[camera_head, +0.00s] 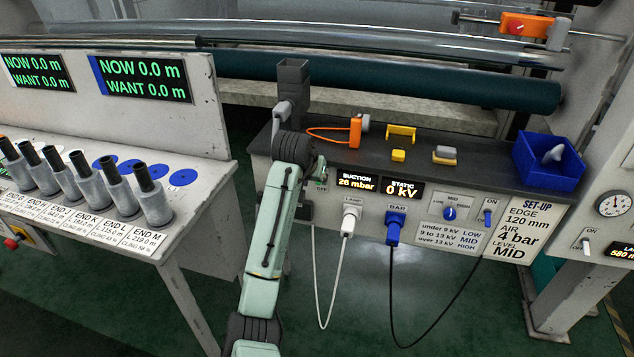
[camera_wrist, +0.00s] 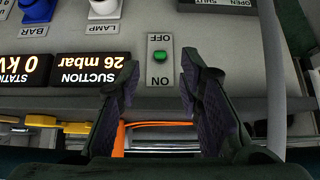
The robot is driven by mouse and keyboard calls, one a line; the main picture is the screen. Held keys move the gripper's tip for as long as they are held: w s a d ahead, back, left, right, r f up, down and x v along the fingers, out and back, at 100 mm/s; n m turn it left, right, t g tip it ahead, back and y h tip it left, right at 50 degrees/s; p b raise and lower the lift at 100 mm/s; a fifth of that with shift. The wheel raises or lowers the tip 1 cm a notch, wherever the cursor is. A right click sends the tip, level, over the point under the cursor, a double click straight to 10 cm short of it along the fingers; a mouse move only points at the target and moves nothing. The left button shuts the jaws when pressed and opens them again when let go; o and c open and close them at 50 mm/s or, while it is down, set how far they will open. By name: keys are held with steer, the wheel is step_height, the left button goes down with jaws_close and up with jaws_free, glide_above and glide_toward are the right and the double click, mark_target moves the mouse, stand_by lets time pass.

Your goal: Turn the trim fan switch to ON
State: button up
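A small switch with a green tip (camera_wrist: 160,56) sits on a pale plate marked ON and OFF in the wrist view, which looks upside down. Its tip points outward, and I cannot tell which position it is in. No fan name is readable on the plate. My gripper (camera_wrist: 160,62) is open and empty, with one dark finger on each side of the switch in that picture. Whether the fingers touch it or how far away they are is unclear. In the head view my arm hides most of this switch, and only part of the OFF mark (camera_head: 321,188) shows.
Beside it are the suction display (camera_head: 357,181), a white lamp plug (camera_head: 351,218) and a blue bar plug (camera_head: 395,226) with hanging cables. A level knob (camera_head: 449,214) and a blue switch (camera_head: 487,217) are farther right. An orange tool (camera_head: 356,131) lies on the bench top.

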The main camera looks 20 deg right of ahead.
steer(key=v, duration=0.5)
steer(key=shift+s+a+r, duration=0.15)
steer(key=shift+s+r, duration=0.05)
steer(key=shift+r, duration=0.1)
stand_by(1.2)
